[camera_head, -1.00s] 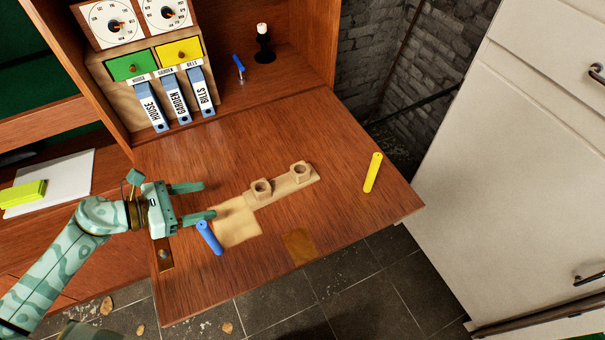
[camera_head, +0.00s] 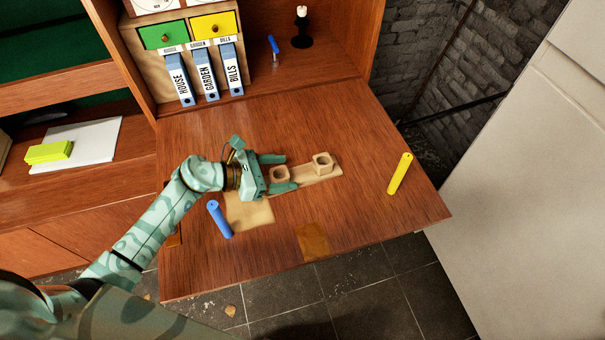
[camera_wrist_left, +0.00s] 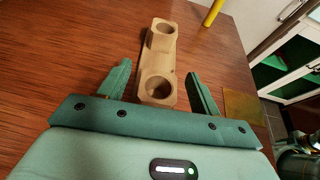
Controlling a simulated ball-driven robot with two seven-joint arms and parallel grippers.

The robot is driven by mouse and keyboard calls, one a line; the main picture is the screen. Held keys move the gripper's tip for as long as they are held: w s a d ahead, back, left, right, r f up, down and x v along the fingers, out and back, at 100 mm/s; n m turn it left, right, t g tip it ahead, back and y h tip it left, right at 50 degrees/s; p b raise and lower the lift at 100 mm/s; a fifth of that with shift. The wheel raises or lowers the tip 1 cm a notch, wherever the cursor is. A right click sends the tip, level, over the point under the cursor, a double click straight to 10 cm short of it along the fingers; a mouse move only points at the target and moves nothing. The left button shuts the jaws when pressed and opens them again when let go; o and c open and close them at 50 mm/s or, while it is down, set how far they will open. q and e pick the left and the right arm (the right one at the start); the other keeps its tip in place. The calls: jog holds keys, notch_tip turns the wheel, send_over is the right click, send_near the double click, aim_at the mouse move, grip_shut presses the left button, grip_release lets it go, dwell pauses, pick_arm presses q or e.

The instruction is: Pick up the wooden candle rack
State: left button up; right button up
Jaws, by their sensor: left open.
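The wooden candle rack (camera_head: 304,175) lies on the fold-down wooden desk board, a pale strip with two round cups. It also shows in the left wrist view (camera_wrist_left: 159,60), running away from the gripper. My left gripper (camera_head: 283,172) is open at the rack's near end. In the left wrist view its fingers (camera_wrist_left: 158,87) stand on either side of the nearer cup, apart from it as far as I can see. The rack's near end is partly hidden by the gripper in the head view. My right gripper is not in view.
On the desk board (camera_head: 370,205) lie a blue candle (camera_head: 219,219) left of the rack and a yellow candle (camera_head: 400,174) to the right. A pale square (camera_head: 249,211) lies below the gripper. Binders (camera_head: 206,83) stand behind. The board's front edge drops to the tiled floor.

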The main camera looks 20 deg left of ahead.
aim_at(302, 172)
pick_arm(q)
jog(key=shift+x, duration=1.2)
jog(key=shift+a, duration=0.15)
jog(key=c, duration=1.3)
jog(key=shift+o, duration=0.2)
